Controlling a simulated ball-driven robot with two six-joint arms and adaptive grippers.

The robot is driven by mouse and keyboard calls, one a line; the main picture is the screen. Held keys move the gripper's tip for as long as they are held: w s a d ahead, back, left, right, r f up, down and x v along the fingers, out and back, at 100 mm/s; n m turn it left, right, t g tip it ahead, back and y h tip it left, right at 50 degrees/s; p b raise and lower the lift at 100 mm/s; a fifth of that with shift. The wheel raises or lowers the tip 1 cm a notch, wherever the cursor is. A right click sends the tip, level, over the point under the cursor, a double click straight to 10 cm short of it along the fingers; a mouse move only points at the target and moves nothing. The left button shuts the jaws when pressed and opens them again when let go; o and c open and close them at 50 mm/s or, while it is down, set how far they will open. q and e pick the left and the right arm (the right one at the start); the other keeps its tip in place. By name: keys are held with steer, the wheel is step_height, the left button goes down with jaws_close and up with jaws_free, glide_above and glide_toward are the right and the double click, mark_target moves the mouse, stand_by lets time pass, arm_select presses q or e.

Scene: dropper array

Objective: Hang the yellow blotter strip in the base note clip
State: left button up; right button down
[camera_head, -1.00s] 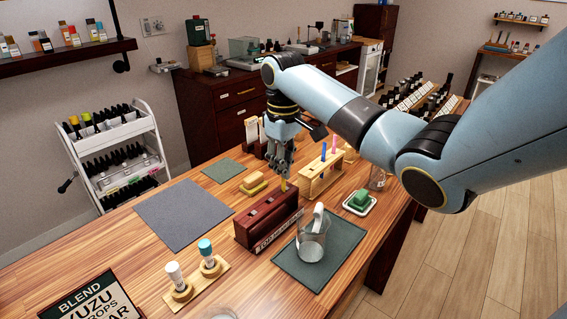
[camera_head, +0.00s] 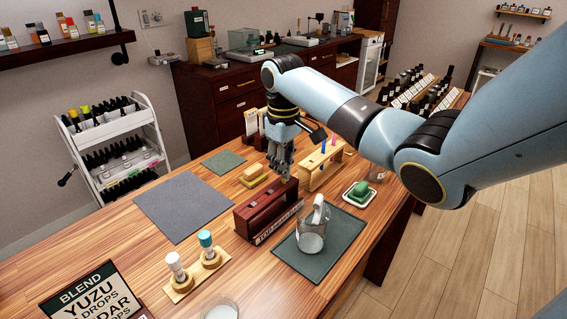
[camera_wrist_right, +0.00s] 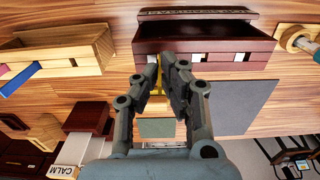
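The dark red clip stand (camera_head: 247,222), with lettering on its front, stands on the wooden bench. It also shows at the top of the right wrist view (camera_wrist_right: 190,36), with several small white pieces along its near edge. My right gripper (camera_head: 283,177) is at the stand's far right end, fingertips low beside its top. In the right wrist view its fingers (camera_wrist_right: 163,62) are close together around the yellow blotter strip (camera_wrist_right: 158,80). The strip's lower end is hidden, so I cannot tell whether it is in a clip. My left gripper is out of view.
A pale wooden rack (camera_head: 318,178) with coloured pieces stands right of the gripper. A glass jug (camera_head: 311,238) stands on a green mat (camera_head: 340,238) in front. A white dish (camera_head: 359,203) holds a green block. A grey mat (camera_head: 183,207) lies clear at the left.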

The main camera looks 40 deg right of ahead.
steer(key=c, duration=2)
jaws_free()
steer(key=o, duration=0.6)
step_height(320, 180, up, 12)
steer(key=shift+f, duration=0.2)
